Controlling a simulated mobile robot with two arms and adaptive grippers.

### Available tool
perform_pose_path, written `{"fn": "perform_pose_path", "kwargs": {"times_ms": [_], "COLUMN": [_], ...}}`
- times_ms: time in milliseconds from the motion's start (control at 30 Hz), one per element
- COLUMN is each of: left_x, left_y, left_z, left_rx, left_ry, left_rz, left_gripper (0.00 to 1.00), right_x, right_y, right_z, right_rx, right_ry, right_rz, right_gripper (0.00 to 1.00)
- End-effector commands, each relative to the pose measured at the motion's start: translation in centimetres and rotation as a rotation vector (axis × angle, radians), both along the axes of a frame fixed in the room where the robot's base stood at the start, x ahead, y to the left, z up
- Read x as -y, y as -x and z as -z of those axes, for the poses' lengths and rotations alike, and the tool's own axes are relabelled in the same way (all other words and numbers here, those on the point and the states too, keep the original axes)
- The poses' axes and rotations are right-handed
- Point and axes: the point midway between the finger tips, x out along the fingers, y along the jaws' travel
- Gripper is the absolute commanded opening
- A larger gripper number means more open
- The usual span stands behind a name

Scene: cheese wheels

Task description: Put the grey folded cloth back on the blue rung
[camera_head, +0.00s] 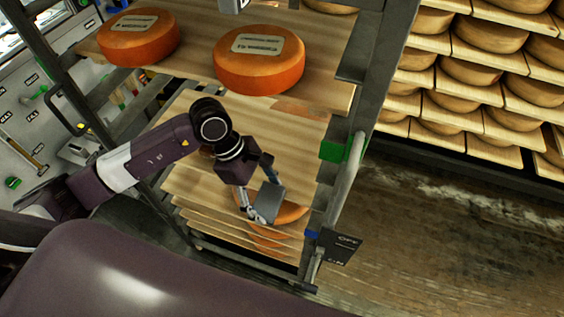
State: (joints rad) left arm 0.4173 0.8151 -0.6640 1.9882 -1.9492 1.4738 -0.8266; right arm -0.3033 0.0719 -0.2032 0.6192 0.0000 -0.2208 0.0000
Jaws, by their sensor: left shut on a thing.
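My left gripper (259,208) reaches down over the lower wooden shelves of the rack. It is shut on the grey folded cloth (270,200), a small flat grey piece. The cloth is held above or in front of an orange cheese wheel (293,213) and partly covers it. The blue rung (311,234) shows only as a short blue piece at the rack's right side, just right of and below the cloth. The cloth is apart from it. My right gripper is not in view.
Two orange cheese wheels (139,37) (259,61) sit on the upper shelf. A green piece (331,150) and a metal upright (345,185) stand on the rack's right side. A dark sign (338,247) hangs low there. The floor (440,240) to the right is clear.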

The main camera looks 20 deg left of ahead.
Motion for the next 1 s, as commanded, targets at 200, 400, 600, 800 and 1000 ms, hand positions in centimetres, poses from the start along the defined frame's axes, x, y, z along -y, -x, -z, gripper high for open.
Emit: {"fn": "perform_pose_path", "kwargs": {"times_ms": [200,400,600,800,1000], "left_x": [0.3,0.3,0.3,0.5,0.4], "left_y": [-4.8,-7.0,-8.5,-11.1,-10.9], "left_z": [-0.3,-0.1,-0.2,-0.2,1.5], "left_rx": [-0.001,-0.001,-0.001,-0.002,-0.003], "left_ry": [0.002,0.0,0.001,0.001,0.0], "left_rz": [-0.001,0.002,0.002,0.002,0.003], "left_gripper": [0.49,0.49,0.49,0.49,0.49], "right_x": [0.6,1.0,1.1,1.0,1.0], "right_y": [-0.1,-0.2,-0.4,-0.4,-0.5], "right_z": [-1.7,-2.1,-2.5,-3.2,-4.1], "right_rx": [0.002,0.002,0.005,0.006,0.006], "right_ry": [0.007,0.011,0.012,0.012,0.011], "right_rz": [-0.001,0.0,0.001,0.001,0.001], "right_gripper": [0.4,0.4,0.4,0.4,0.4]}}
